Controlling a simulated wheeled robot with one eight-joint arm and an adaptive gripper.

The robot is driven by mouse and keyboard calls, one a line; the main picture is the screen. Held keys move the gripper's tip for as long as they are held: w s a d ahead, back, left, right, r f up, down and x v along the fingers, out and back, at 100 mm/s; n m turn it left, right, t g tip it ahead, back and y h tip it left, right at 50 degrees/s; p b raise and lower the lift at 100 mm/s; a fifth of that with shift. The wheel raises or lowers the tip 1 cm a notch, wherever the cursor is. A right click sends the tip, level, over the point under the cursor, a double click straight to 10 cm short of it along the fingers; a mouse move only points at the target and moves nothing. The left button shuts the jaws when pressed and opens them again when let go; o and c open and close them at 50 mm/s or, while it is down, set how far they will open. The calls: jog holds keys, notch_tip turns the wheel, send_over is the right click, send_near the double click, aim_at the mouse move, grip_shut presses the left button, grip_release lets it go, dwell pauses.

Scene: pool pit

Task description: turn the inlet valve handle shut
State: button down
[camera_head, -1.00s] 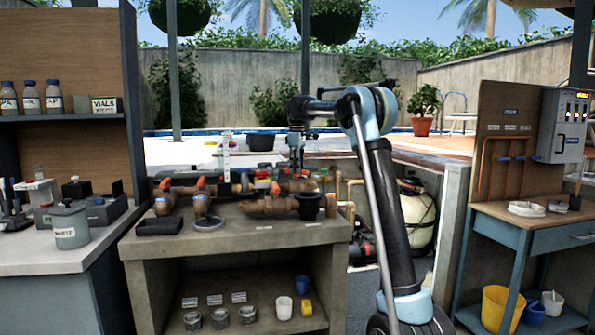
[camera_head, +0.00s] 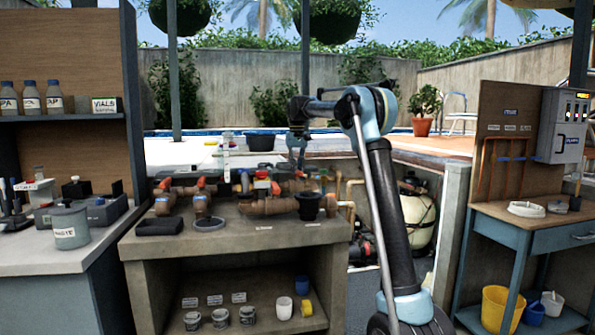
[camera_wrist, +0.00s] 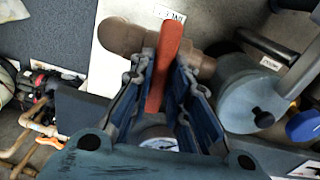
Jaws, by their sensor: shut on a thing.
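In the wrist view, a red handle (camera_wrist: 170,42) stands between the blue fingers of my gripper (camera_wrist: 163,68), which is shut on it. The handle runs nearly upright in that picture, across a brown pipe fitting (camera_wrist: 125,37). Part of the handle and what is under it are hidden by the fingers. In the head view, my gripper (camera_head: 297,165) points down over the back right of the pipework (camera_head: 262,207) on the bench. Several red or orange handles show there, and the held one is not clear in that view.
A round gauge (camera_wrist: 158,138) sits close behind the fingers. A black cup (camera_head: 309,206) and a black tray (camera_head: 160,226) stand on the bench (camera_head: 232,243). A clear upright tube (camera_head: 226,160) rises left of my gripper. A grey pot (camera_head: 70,227) stands on the left counter.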

jog(key=shift+w+d+m, duration=0.1)
jog(key=shift+m, duration=0.5)
jog(key=c, duration=1.5)
grip_release()
jog(key=shift+f, duration=0.1)
notch_tip(320, 180, up, 12)
jog(key=shift+f, duration=0.1)
